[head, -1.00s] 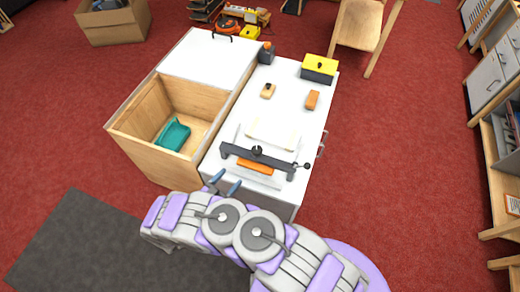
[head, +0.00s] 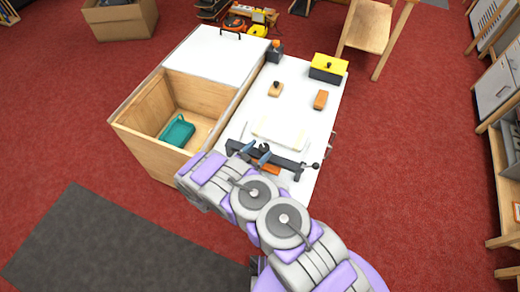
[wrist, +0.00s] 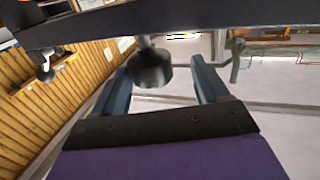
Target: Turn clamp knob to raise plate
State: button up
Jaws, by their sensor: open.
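The clamp has a dark crossbar (head: 290,160) over the near end of the white bench top, with a small ball-ended handle (head: 315,166) at its right. In the wrist view the crossbar (wrist: 200,14) spans the top. A dark faceted knob (wrist: 152,70) on a short stem shows between my fingers, with visible space on each side. My gripper (head: 255,149) is open at the middle of the crossbar, and it also shows in the wrist view (wrist: 163,80). In the head view my gripper and arm hide the knob and part of the clamp. A pale plate or block (head: 280,133) lies behind the crossbar.
An orange piece (head: 271,169) shows partly under the crossbar. A wooden bin (head: 150,147) with a teal tray (head: 178,132) stands left. Small tan (head: 276,89) and orange (head: 320,99) blocks and a yellow-black box (head: 328,68) lie farther back.

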aim_at(262, 153)
jog(key=d, duration=0.1)
jog(key=w+d, duration=0.1)
jog(key=d, duration=0.1)
jog(key=shift+w+d+r, duration=0.15)
jog(key=shift+w, duration=0.05)
jog(key=shift+a, duration=1.1)
jog(key=c, duration=0.3)
jog(key=shift+d, duration=0.65)
jog(key=c, duration=0.5)
jog(key=shift+d, duration=0.1)
jog(key=shift+c, duration=0.6)
jog(key=shift+a, duration=0.2)
